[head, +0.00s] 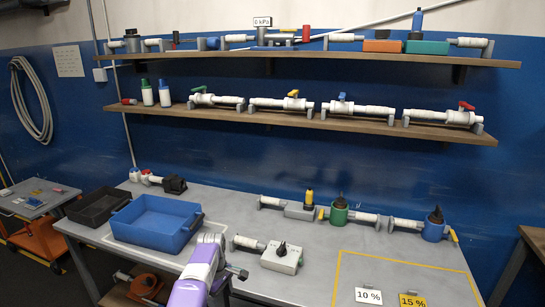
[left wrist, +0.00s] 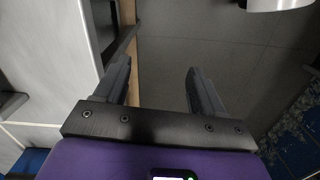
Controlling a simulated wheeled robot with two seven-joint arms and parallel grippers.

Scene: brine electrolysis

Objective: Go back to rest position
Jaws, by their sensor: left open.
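My left gripper (left wrist: 160,88) is open and empty in the left wrist view, with its two dark fingers apart. They point over a dark floor-like surface, and nothing is between them. In the head view my purple left arm (head: 198,275) rises from the bottom edge, in front of the table (head: 225,205) and right of the blue bin (head: 155,222). Its fingers are not clear in the head view. My right gripper is in neither view.
A switch box (head: 282,257) stands close right of the arm. A black tray (head: 98,207) lies left of the bin. Pipe fittings with a green pot (head: 339,213) line the table's back. Label cards (head: 368,296) lie front right. Two shelves (head: 300,122) hang above.

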